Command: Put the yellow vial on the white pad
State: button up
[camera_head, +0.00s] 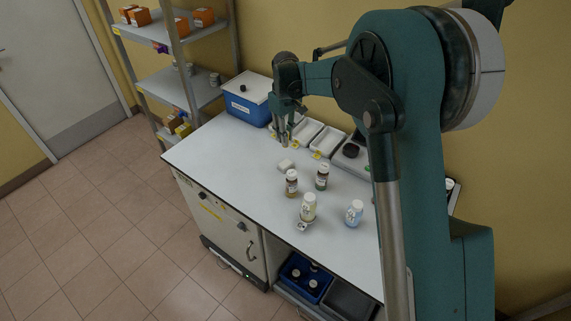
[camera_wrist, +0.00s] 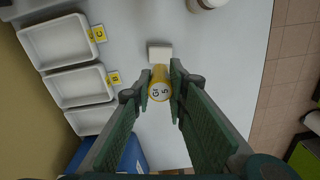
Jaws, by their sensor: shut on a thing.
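My gripper (camera_wrist: 159,82) is shut on the yellow vial (camera_wrist: 159,90), whose round end marked with dark characters faces the wrist camera. The white pad (camera_wrist: 160,53) is a small pale block on the table, just beyond the vial in the wrist view. The vial's far end overlaps the pad's near edge in that view. I cannot tell whether they touch. In the head view my gripper (camera_head: 285,136) points down behind the white pad (camera_head: 286,164). The vial is too small to make out there.
White trays (camera_wrist: 84,87) with yellow letter tags stand along the wall side. A blue box (camera_head: 248,106) is left of them.

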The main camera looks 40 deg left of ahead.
send_over(286, 163)
jog(key=shift+s+f, duration=0.1)
jog(key=shift+f, duration=3.05)
jog(key=shift+f, duration=0.1)
jog(key=shift+f+p, duration=0.3)
jog(key=shift+f, duration=1.45)
jog(key=shift+f, duration=0.15)
jog(key=o, duration=0.8)
jog(key=shift+c, duration=0.2)
notch_tip(286, 163, up, 12)
jog(key=shift+r, duration=0.15)
